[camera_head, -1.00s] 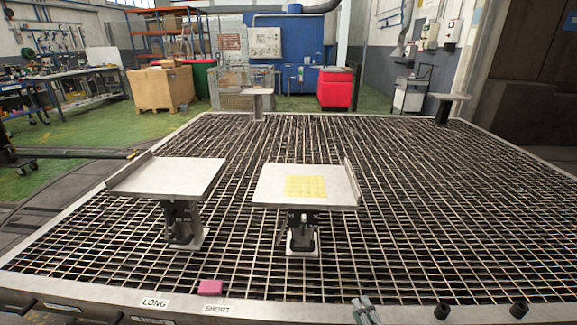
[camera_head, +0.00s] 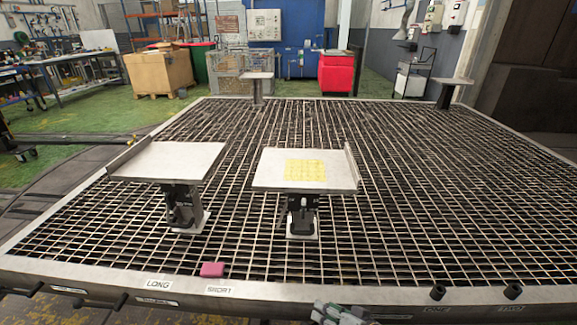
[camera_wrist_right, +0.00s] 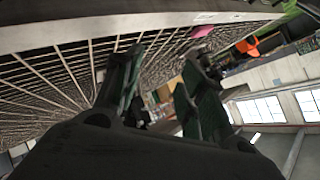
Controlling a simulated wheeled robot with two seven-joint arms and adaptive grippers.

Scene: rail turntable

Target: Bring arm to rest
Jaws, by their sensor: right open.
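My right gripper (camera_head: 340,313) shows at the bottom edge of the head view, in front of the table's front rim and low. In the right wrist view its two dark fingers (camera_wrist_right: 160,90) stand apart with nothing between them. The rest of the right arm is out of the head view. My left gripper does not show in either view.
A large grid-topped table (camera_head: 420,293) fills the middle. It bears two plates on posts, the left one (camera_head: 170,160) bare and the right one (camera_head: 270,170) with a yellow patch (camera_head: 306,170). A pink block (camera_head: 212,269) lies at the front rim near labels. Pegs (camera_head: 438,292) stick out in front.

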